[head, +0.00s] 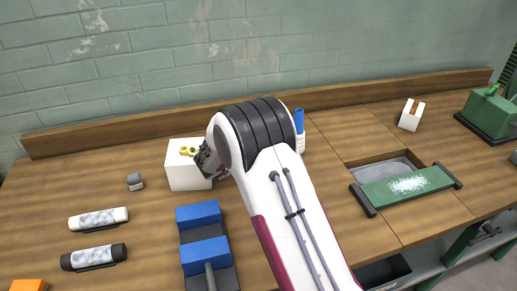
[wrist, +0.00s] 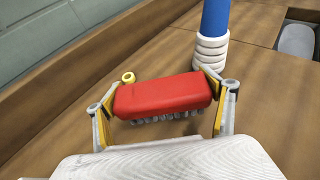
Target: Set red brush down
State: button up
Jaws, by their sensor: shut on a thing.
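The red brush (wrist: 163,95) is a rounded red block with a row of grey bristles along its lower edge in the wrist view. My gripper (wrist: 166,110) is shut on it, with a finger at each end. The brush lies level across the fingers, bristles downward. Whether the bristles touch the wooden bench (wrist: 70,130) I cannot tell. In the head view my gripper (head: 205,160) is partly visible beside a white block (head: 183,178), and the brush is hidden there behind my arm.
A blue cylinder on white rings (wrist: 213,25) stands behind right of the brush. A small yellow ring (wrist: 128,78) is near its left end. Blue blocks (head: 201,232), two rollers (head: 98,218) and a green board (head: 405,186) lie on the bench. Bare wood shows between them.

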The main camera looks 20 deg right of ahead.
jog(key=shift+f, duration=1.8)
jog(key=shift+f, duration=0.1)
jog(key=o, duration=1.1)
jog(key=shift+o, duration=0.2)
jog(key=shift+s+a+r, duration=0.25)
jog(key=shift+s+a, duration=0.05)
jog(key=shift+a, duration=0.05)
jog(key=shift+v, duration=3.3)
jog(key=shift+r, duration=0.15)
